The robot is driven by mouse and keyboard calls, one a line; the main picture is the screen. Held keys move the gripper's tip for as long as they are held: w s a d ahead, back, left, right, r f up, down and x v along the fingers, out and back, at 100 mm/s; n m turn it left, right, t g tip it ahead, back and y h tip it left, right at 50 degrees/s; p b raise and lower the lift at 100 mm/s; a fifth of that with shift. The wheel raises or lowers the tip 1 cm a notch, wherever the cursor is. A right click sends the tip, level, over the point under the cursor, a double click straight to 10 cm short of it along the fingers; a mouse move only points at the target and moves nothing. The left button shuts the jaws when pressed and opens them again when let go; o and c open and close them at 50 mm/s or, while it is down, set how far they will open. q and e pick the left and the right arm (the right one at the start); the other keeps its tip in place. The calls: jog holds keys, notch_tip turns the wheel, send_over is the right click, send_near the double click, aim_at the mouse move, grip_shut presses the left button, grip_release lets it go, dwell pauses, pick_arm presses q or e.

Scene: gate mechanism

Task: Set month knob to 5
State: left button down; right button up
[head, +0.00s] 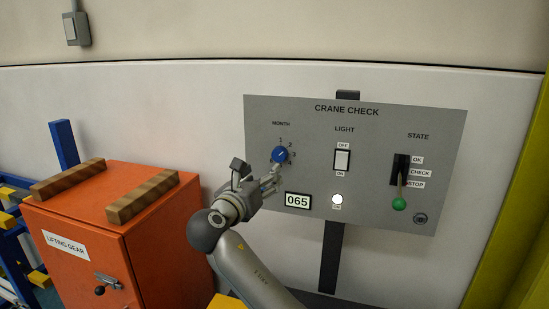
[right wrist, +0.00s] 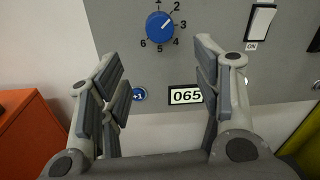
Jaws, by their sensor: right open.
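The month knob (head: 280,154) is a round blue dial on the grey Crane Check panel (head: 380,120), with numbers 1 to 6 around it. In the right wrist view the knob (right wrist: 160,26) has a white mark pointing to the upper right, towards 2. My right gripper (head: 258,171) is open and empty, just below and left of the knob in the head view. In the right wrist view its fingers (right wrist: 158,58) are spread wide, with the knob beyond and above the gap between them. I see no contact with the knob. My left gripper is not in view.
The panel also has a light switch (head: 342,159), a lit lamp (head: 337,199), a 065 display (head: 298,201), a green-tipped state lever (head: 399,203) and a blue +1 button (right wrist: 139,95). An orange cabinet (head: 150,240) with wooden blocks stands left. A yellow post (head: 515,200) stands right.

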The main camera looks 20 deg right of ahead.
aim_at(278, 157)
jog(key=p+x, duration=0.1)
jog(key=x, duration=0.2)
jog(key=p+x, duration=0.1)
jog(key=x, duration=0.2)
jog(key=r+p+x, duration=0.1)
jog(key=x, duration=0.2)
jog(key=shift+w+p, duration=0.15)
jog(key=shift+p, duration=0.2)
jog(key=shift+x, duration=0.8)
jog(key=shift+f, duration=0.1)
jog(key=c, duration=1)
